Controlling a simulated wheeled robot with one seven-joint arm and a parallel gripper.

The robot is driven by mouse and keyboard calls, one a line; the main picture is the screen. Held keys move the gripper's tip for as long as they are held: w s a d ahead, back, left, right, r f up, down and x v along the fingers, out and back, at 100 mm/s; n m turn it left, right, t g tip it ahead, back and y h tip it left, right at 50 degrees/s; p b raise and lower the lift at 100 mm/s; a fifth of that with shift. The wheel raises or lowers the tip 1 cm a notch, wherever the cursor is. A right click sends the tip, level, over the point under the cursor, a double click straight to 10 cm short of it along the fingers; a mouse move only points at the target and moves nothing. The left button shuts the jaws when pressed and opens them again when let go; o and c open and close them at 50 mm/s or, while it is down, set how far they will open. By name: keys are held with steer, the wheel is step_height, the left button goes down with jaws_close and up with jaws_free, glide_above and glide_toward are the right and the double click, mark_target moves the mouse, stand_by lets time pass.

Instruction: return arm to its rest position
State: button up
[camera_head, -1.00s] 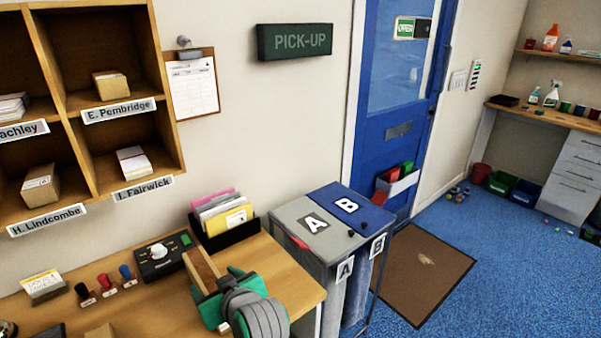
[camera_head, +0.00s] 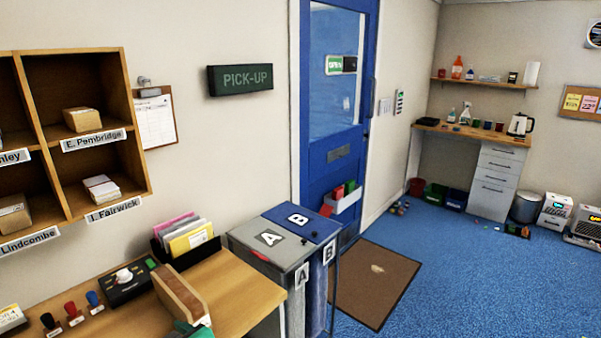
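My gripper and arm cannot be made out in the head view, so their pose is not visible. A green part (camera_head: 190,330) shows at the bottom edge, in front of a long wooden block (camera_head: 181,296) on the desk. It is mostly cut off, and I cannot tell what it belongs to.
The wooden desk (camera_head: 235,290) holds a black control box (camera_head: 128,284), stamps and a file holder (camera_head: 185,240). Bins A (camera_head: 270,243) and B (camera_head: 300,221) stand at its right end. Beyond are a brown mat (camera_head: 375,283), a blue door (camera_head: 335,150) and open blue floor (camera_head: 470,275).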

steer(key=s+d+f+m+t+h, duration=0.2)
steer(key=s+d+f+m, duration=0.15)
steer(key=d+f, duration=0.6)
steer(key=s+d+f+m+t+h, duration=0.3)
steer(key=s+d+f, duration=0.2)
steer(key=d+f, duration=0.45)
steer(key=s+d+f+m+t+h, duration=0.1)
steer(key=s+d+f, duration=0.1)
steer(key=s+d, duration=0.3)
steer(key=s+d+f+m+h, duration=0.1)
steer(key=s+d+m, duration=0.15)
steer(key=s, duration=0.45)
steer(key=s+d+r+t+h, duration=0.1)
steer(key=s+d+r+h, duration=0.1)
steer(key=s, duration=1)
step_height(320, 180, up, 2)
steer(key=shift+s+d, duration=0.25)
steer(key=shift+d, duration=0.2)
